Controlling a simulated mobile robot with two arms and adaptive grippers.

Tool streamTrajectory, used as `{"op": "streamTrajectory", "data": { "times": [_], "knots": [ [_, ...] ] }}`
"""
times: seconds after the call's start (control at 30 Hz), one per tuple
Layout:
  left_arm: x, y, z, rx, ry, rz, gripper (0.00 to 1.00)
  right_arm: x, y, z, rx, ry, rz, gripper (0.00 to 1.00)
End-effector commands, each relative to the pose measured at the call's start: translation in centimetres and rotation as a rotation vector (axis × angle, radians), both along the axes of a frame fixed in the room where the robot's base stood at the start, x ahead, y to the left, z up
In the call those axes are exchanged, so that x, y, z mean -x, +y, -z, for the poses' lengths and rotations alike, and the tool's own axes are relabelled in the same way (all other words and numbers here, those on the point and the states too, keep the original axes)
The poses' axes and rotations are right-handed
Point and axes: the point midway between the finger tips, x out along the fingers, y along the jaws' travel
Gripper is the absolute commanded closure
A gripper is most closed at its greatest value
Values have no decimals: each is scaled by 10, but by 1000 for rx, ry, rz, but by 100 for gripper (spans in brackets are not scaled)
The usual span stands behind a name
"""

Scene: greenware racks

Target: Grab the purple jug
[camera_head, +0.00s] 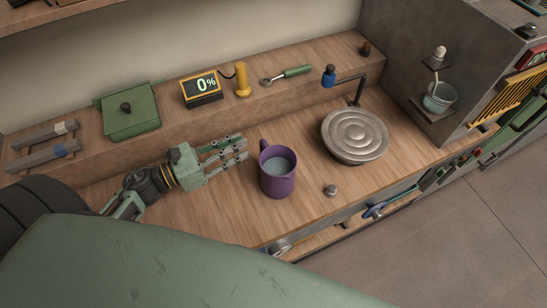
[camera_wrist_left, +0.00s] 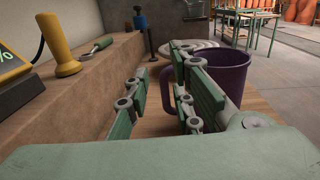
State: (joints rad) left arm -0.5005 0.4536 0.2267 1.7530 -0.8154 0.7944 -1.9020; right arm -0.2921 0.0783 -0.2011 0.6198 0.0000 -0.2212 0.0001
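The purple jug (camera_head: 278,178) stands upright on the wooden bench, its handle towards the upper left. Its inside looks blue-grey. My left gripper (camera_head: 243,152) is just left of the jug, low over the bench, with its fingers spread and pointing at the handle side. It looks empty. In the left wrist view the jug (camera_wrist_left: 232,75) is partly hidden behind the right-hand fingers of my gripper (camera_wrist_left: 160,88). The purple handle shows in the gap between the fingers, ahead of them. I cannot tell whether any finger touches it. My right gripper is not in view.
A round grey turntable (camera_head: 355,135) stands right of the jug, with a small grey knob (camera_head: 330,190) in front. A raised ledge behind holds a green lidded box (camera_head: 131,117), a 0% display (camera_head: 202,89), a yellow-handled tool (camera_head: 241,80) and a green-handled tool (camera_head: 290,74).

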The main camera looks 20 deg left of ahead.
Motion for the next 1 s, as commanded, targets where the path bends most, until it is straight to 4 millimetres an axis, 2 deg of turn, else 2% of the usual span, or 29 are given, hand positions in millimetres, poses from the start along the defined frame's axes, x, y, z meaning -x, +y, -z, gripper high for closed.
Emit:
{"op": "streamTrajectory", "data": {
  "times": [0.03, 0.13, 0.23, 0.37, 0.43, 0.6, 0.73, 1.0],
  "knots": [
    [0, 0, 16, 2, 1, -1, 78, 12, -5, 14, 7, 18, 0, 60],
    [0, 0, 37, 1, 1, -1, 78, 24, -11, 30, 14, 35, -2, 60],
    [0, 0, 56, 2, 1, -2, 78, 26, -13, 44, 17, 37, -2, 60],
    [0, 0, 78, 1, 1, -1, 78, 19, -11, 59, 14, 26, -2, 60],
    [-9, -6, 68, 2, -4, 0, 78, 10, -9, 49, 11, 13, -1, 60],
    [-20, -14, 70, 0, 0, -1, 78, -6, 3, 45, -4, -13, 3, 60],
    [-29, -22, 69, 2, -2, 0, 78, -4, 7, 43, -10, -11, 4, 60],
    [-58, -43, 69, 1, -1, -1, 78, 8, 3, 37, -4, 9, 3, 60]
  ]
}}
